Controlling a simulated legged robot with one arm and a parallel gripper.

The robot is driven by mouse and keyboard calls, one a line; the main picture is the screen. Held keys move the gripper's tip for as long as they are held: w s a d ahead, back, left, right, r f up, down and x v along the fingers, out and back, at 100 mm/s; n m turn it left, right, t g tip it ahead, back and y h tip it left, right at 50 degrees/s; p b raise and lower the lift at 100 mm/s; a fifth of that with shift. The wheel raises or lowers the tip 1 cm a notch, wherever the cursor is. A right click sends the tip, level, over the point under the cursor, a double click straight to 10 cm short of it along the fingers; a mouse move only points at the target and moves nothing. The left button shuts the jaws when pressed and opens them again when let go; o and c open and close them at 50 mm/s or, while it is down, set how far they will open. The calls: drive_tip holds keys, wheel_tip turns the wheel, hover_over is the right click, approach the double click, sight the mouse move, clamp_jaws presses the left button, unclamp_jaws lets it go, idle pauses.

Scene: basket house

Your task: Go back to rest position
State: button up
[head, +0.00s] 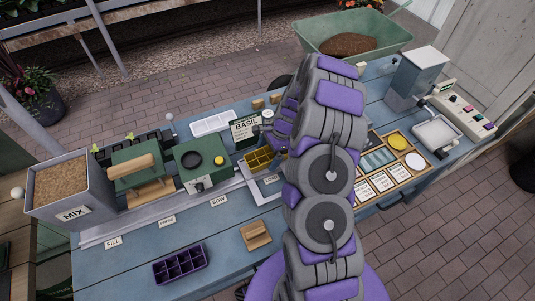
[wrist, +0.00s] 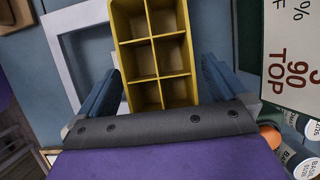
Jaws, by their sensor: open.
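My gripper (wrist: 162,78) is open in the wrist view, with one blue finger on each side of a yellow compartment tray (wrist: 152,42). The tray's cells look empty, and I cannot tell whether either finger touches it. My purple and grey arm reaches forward over the bench and hides part of the tray and the gripper's fingertips.
A green wheelbarrow (head: 385,28) stands behind.

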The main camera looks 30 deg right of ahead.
drive_tip(key=shift+d, duration=0.1)
drive_tip(key=shift+d+r, duration=0.1)
drive_tip(key=shift+d, duration=0.15)
drive_tip(key=shift+a+r+p, duration=0.25)
drive_tip(key=shift+r+p, duration=0.5)
drive_tip(key=shift+r, duration=0.2)
drive_tip(key=shift+d+r+p, duration=0.15)
drive_tip(key=shift+r+p, duration=0.8)
drive_tip(key=shift+r, duration=0.4)
drive_tip(key=shift+r+p, duration=1.05)
drive_tip(key=shift+r, duration=0.6)
